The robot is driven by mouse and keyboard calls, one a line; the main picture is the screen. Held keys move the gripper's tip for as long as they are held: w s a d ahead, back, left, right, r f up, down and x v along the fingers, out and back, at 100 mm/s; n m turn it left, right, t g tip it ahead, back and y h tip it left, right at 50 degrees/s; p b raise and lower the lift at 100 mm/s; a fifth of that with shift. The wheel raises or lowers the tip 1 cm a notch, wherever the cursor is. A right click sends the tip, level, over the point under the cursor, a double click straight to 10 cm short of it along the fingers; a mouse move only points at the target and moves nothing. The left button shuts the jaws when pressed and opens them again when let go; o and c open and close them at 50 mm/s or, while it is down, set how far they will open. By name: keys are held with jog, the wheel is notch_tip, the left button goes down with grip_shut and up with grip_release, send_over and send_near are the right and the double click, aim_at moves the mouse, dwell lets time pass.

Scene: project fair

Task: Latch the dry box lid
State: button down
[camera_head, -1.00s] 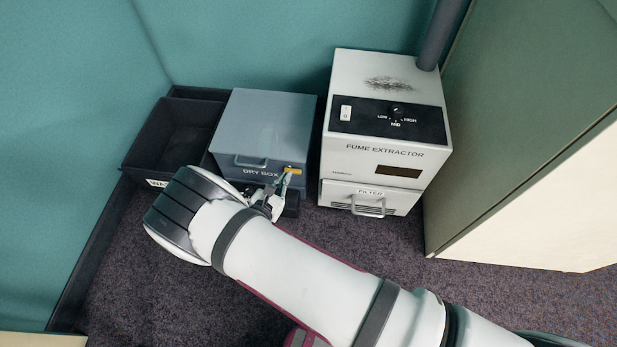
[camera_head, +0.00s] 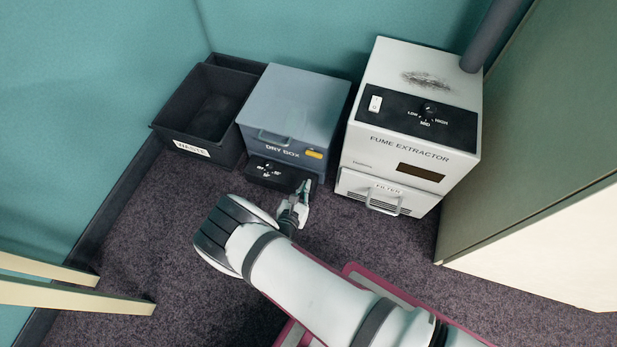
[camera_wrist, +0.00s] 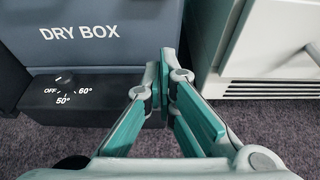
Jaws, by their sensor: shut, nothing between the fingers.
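The blue-grey dry box (camera_head: 296,103) stands on the carpet, with its lid down on top as far as I can tell. A grey handle (camera_head: 275,138) is at its upper front edge. The yellow latch (camera_head: 314,154) is at the front right, lying roughly level beside the DRY BOX lettering. My gripper (camera_head: 305,188) is shut and empty, below and apart from the latch. In the wrist view my gripper's fingertips (camera_wrist: 166,82) meet near the right edge of the dry box front (camera_wrist: 95,45). The latch does not show there.
A black dial panel (camera_head: 268,171) juts out under the dry box front. The white fume extractor (camera_head: 400,150) stands close on the right, with a narrow gap between. A black waste bin (camera_head: 180,137) stands at left. A cabinet (camera_head: 540,220) is far right.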

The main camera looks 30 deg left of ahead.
aim_at(314, 153)
jog(key=b+x, duration=0.4)
jog(key=x, duration=0.5)
jog(key=shift+f, duration=0.25)
jog(key=shift+r+b, duration=0.3)
jog(key=shift+r, duration=1.95)
